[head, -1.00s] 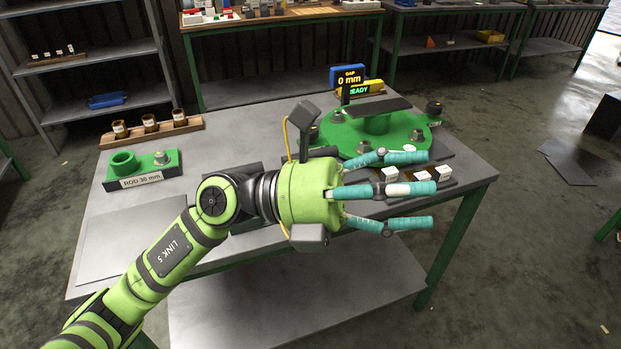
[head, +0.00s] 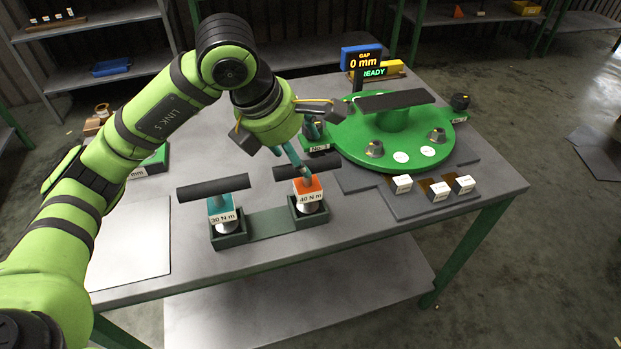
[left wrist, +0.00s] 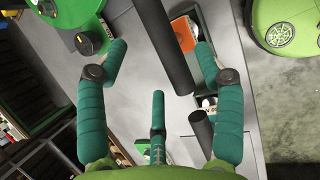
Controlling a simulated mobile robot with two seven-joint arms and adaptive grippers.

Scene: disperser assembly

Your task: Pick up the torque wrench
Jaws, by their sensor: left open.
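Two torque wrenches stand upright in a dark green holder (head: 268,224), each with a black bar handle across its top. The 30 N m wrench (head: 220,206) has a teal block; the 40 N m wrench (head: 308,190) has an orange block. My left gripper (head: 300,150) is open, its teal fingers above and beside the 40 N m wrench's handle, partly covering it. In the left wrist view, the spread fingers (left wrist: 163,78) have a black handle (left wrist: 163,42) between them, with the orange block (left wrist: 184,33) beside it. I cannot tell whether any finger touches it. My right gripper is not in view.
A round green fixture (head: 385,140) with a black bar stands behind right, near a display (head: 362,60) reading "GAP 0 mm READY". Small white labelled blocks (head: 438,190) sit at the right. A flat grey plate (head: 135,240) lies at the left. The table's front strip is clear.

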